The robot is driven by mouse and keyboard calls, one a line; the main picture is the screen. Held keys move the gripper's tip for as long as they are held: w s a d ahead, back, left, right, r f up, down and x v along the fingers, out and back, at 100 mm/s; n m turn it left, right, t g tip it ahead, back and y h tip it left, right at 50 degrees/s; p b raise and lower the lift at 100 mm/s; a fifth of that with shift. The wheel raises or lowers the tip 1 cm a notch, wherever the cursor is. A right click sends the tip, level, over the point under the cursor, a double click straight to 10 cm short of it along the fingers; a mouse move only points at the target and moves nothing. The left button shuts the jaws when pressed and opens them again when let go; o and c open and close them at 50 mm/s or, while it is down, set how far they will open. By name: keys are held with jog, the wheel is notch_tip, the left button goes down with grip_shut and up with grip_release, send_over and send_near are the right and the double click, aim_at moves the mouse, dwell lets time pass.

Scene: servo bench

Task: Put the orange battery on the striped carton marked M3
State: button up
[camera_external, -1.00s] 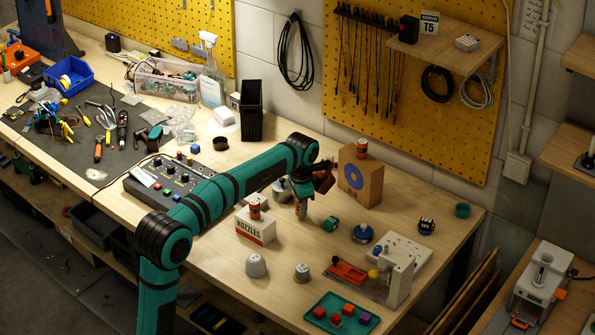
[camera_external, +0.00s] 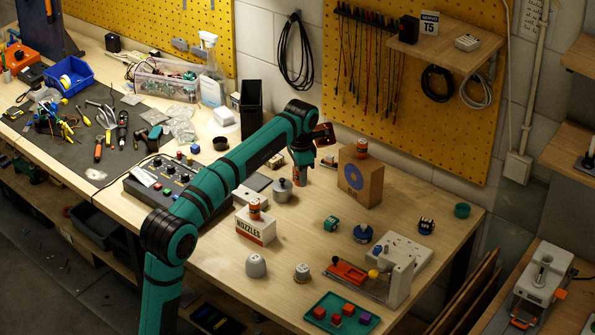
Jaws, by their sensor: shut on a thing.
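My gripper (camera_external: 300,168) is shut on a small orange and grey cylinder (camera_external: 299,177), which looks like the orange battery. It holds it upright, left of a brown carton with a blue ring (camera_external: 371,180). An orange-banded cylinder (camera_external: 361,148) stands on that brown carton. Another one (camera_external: 254,210) stands on a white carton lettered NOZZLES (camera_external: 258,231). I cannot make out a striped carton marked M3; a small pale and reddish thing (camera_external: 328,160) shows partly behind my gripper, too small to identify.
A grey lidded pot (camera_external: 283,191) stands below left of my gripper. A teal part (camera_external: 331,223) and a blue round part (camera_external: 363,234) lie to the front right. A green tray (camera_external: 320,326) with several blocks is at the front edge. Bare bench lies between.

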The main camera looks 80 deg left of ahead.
jog(key=s+a+r+n, duration=0.1)
jog(key=s+a, duration=0.2)
jog(key=a, duration=1)
jog(key=s+a+r, duration=0.1)
jog(key=s+a, duration=0.2)
jog(key=a, duration=0.9)
jog(key=shift+a+f, duration=0.1)
jog(key=shift+f, duration=4.8)
jog(key=o, duration=1)
jog(key=shift+f, duration=0.1)
jog(key=shift+o, duration=0.2)
notch_tip(320, 180, up, 12)
